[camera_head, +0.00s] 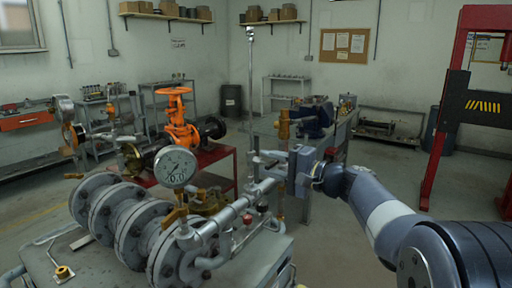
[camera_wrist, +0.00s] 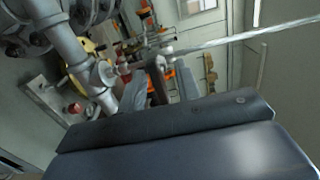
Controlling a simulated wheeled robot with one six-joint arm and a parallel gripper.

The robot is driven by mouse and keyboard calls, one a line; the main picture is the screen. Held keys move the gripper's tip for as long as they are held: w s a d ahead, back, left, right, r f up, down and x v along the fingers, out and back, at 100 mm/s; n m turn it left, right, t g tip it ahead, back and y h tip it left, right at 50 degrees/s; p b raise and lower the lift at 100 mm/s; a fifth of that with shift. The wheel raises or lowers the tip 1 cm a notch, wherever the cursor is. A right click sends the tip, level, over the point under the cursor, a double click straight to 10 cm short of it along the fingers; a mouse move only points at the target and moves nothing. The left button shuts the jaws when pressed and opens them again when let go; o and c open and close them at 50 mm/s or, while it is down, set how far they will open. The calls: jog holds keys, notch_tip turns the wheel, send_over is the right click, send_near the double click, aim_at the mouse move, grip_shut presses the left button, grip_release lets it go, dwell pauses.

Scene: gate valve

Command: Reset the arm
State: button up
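My gripper (camera_head: 268,160) is in the middle of the head view, at the end of my arm, which reaches in from the lower right. It is above the right side of the grey pipework and points left. In the wrist view its two fingers (camera_wrist: 160,88) stand apart. A dark upright bar shows between them; I cannot tell whether it is near or behind. An orange gate valve (camera_head: 178,118) with a handwheel stands beyond the pipework, clear of my gripper.
Grey flanged pipes (camera_head: 130,228) with a round gauge (camera_head: 176,167) fill the lower left. A brass fitting (camera_head: 284,127) stands just behind my gripper. A bench with a blue vise (camera_head: 316,117) is farther back. A red press frame (camera_head: 448,110) stands right. Floor between bench and press is clear.

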jog(key=n, duration=0.4)
jog(key=shift+s+d+b, duration=0.1)
jog(key=shift+d+b, duration=0.1)
jog(key=shift+b, duration=0.2)
jog(key=n, duration=0.4)
jog(key=shift+r+n, duration=0.1)
jog(key=shift+n, duration=0.2)
jog(key=shift+s, duration=0.1)
